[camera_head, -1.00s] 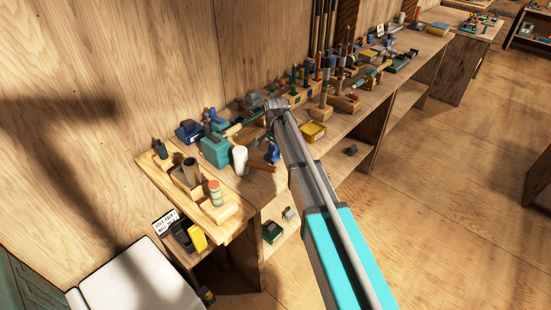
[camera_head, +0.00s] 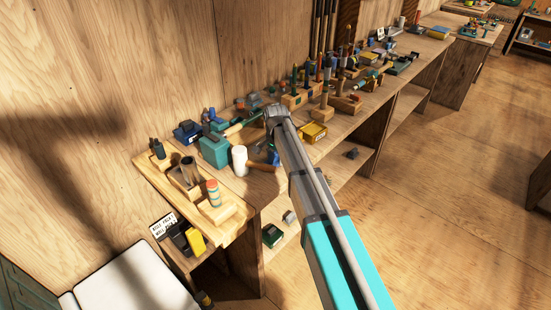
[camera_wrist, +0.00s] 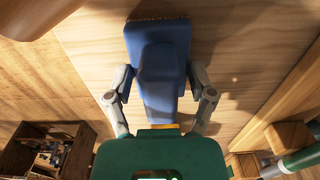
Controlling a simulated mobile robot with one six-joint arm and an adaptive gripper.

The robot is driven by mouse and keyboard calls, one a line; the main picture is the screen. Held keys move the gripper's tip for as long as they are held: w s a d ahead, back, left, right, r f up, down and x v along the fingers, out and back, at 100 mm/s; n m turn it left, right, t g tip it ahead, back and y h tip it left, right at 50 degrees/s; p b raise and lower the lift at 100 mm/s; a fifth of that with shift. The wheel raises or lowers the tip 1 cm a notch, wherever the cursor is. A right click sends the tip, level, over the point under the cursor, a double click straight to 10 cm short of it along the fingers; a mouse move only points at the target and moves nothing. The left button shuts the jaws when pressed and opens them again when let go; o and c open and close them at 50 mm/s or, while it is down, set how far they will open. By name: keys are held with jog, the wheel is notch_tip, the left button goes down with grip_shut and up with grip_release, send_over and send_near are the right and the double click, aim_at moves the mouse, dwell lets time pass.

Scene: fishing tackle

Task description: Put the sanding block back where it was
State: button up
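The sanding block (camera_wrist: 157,85) is blue with a broad pad at the top and a narrower body below it. In the wrist view it fills the middle, between the two grey fingers of my gripper (camera_wrist: 160,105), which close on its sides. In the head view my arm reaches down over the left part of the workbench (camera_head: 333,140), and its wrist hides most of the gripper. A small blue patch (camera_head: 273,157) shows beside the wrist; I cannot tell whether it is the block. The block's former place cannot be made out.
Wooden holders with tools crowd the bench behind. A wooden tray (camera_head: 228,222) holds several items at the left end. The floor at right is clear.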

jog(key=o, duration=0.4)
jog(key=shift+r, duration=0.2)
notch_tip(320, 180, up, 12)
jog(key=p, duration=1.2)
dwell(0.9)
jog(key=s+d+n, duration=0.2)
jog(key=s+d, duration=0.5)
jog(key=s, duration=0.1)
jog(key=s+d+n, duration=0.3)
jog(key=s+d, duration=0.5)
jog(key=s, duration=0.1)
jog(key=s+d+n, duration=0.2)
jog(key=s+d, duration=0.6)
jog(key=s, duration=0.1)
jog(key=shift+n, duration=0.3)
